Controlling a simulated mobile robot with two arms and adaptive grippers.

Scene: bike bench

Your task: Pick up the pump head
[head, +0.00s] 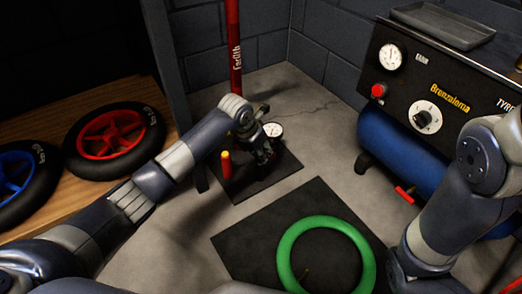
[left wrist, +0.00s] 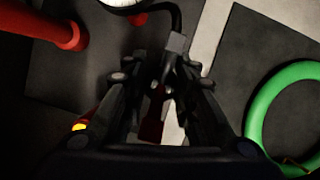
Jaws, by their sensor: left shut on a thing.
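The floor pump has a red barrel (head: 234,45) and stands on a dark mat at the back. The white round gauge (head: 273,130) is near its foot. My left gripper (head: 262,152) is low beside the pump. In the left wrist view, my left gripper (left wrist: 163,75) is shut on the pump head (left wrist: 175,47), a grey piece on the end of a black hose (left wrist: 172,8). The red barrel also shows there (left wrist: 62,27). My right arm is at the right, with its gripper out of view.
A green tyre (head: 285,262) lies on a dark mat (head: 232,240) in front. A blue compressor (head: 385,150) with a black control panel stands at the right. Two wheels, one red (head: 110,120) and one blue (head: 40,165), lie on a wooden bench at the left.

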